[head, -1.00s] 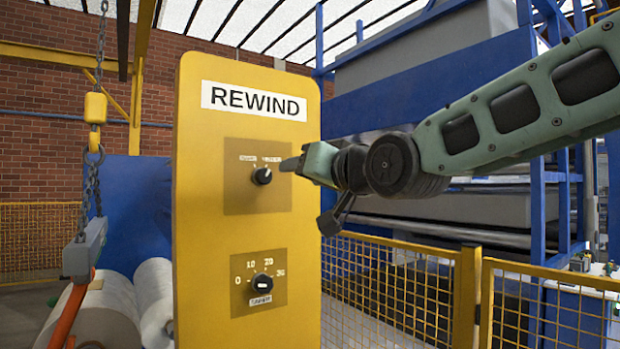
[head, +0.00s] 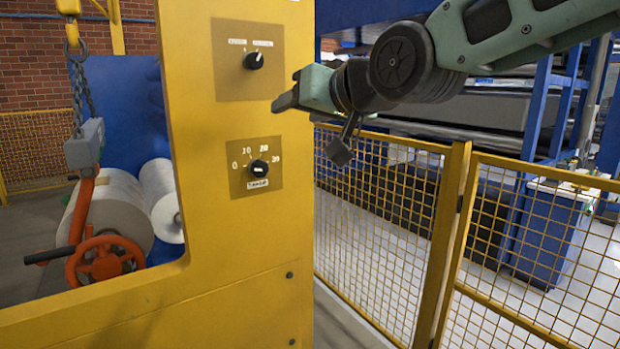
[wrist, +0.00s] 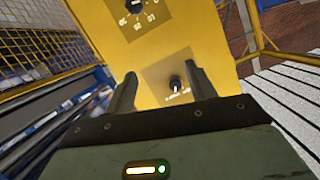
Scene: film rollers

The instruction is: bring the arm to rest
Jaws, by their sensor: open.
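My gripper (head: 287,100) is in front of the right part of the yellow panel (head: 213,190) in the head view. It lies below and right of the upper black knob (head: 254,61) and above the lower dial knob (head: 259,168). It appears apart from both knobs. In the wrist view my gripper (wrist: 163,85) shows two dark fingers spread wide with nothing held. The upper knob (wrist: 175,82) shows between them, and the dial knob (wrist: 132,6) is at the top edge. The upper knob's white mark points up in the head view.
A yellow mesh fence (head: 385,225) stands right of the panel, below my arm. Left are large white rolls (head: 112,207), an orange handwheel (head: 105,258) and a hanging chain hoist (head: 85,145). A blue frame (head: 540,105) stands behind the arm.

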